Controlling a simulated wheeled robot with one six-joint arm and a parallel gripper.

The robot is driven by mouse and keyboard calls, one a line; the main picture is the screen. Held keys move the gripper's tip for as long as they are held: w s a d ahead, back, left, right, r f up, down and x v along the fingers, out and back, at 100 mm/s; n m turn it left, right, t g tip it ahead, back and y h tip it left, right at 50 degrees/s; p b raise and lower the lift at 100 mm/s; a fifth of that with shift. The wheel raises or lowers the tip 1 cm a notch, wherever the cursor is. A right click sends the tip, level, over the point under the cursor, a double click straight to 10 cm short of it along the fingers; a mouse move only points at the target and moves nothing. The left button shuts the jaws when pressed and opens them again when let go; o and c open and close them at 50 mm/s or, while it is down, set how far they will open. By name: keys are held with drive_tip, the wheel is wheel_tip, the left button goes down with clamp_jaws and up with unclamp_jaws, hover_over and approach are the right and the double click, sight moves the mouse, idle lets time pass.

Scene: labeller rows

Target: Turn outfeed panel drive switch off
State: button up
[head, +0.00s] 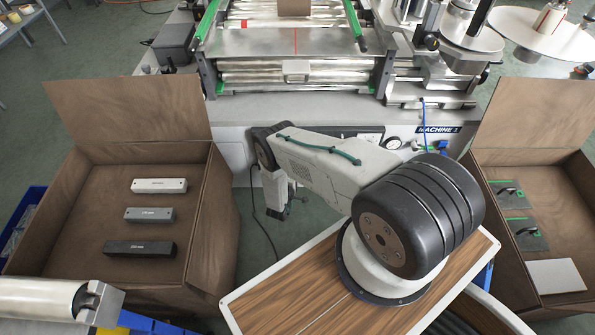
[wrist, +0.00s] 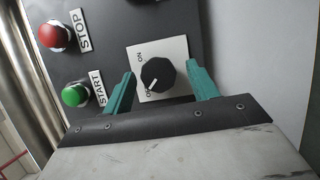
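The drive switch (wrist: 158,75) is a black rotary knob on a white plate (wrist: 178,48) in the wrist view. ON is printed at the plate's upper left, and a second label beginning with O is partly covered at its lower left. A pale mark on the knob points to the lower left, toward that second label. My gripper (wrist: 160,73) is open, with one green finger on each side of the knob. I see gaps between the fingers and the knob; depth is hard to judge. The switch cannot be made out in the head view.
A red STOP button (wrist: 54,35) and green START button (wrist: 75,95) sit left of the switch on the dark panel. In the head view, a brown crate with bars (head: 192,258) stands left, another crate (head: 505,275) right. The machine (head: 330,115) stands behind my arm.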

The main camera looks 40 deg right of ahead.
drive_tip(key=v, duration=0.7)
drive_tip(key=shift+s+a, duration=0.25)
drive_tip(key=shift+a, duration=0.05)
drive_tip(key=shift+f, duration=0.1)
idle(0.3)
